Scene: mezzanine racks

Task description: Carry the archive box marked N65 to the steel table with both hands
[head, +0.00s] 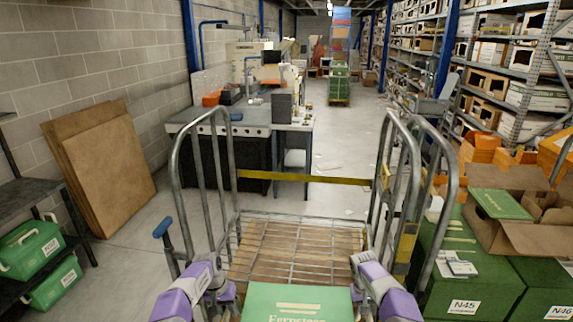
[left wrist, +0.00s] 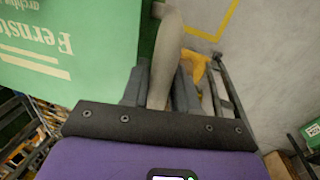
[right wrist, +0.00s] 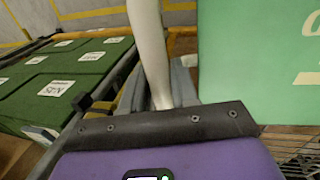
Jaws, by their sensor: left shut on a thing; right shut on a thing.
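A green box (head: 297,304) with pale "Fernsto…" lettering is at the bottom middle of the head view, cut off by the edge. No N65 mark shows on it. It also fills the upper left of the left wrist view (left wrist: 75,45) and the upper right of the right wrist view (right wrist: 260,60). My left gripper (head: 228,292) is at its left side, shut on a pale bar (left wrist: 166,60) beside it. My right gripper (head: 356,268) is at its right side, shut on a similar pale bar (right wrist: 149,50). A grey-topped table (head: 255,119) stands beyond, left of centre.
A wire-decked cage trolley (head: 300,240) with tubular ends stands directly ahead, between me and the table. Green boxes marked N45 (head: 465,307) and N46 (head: 558,312) are at right. Brown boards (head: 108,165) lean on the left wall. The aisle floor (head: 335,150) beyond is mostly open.

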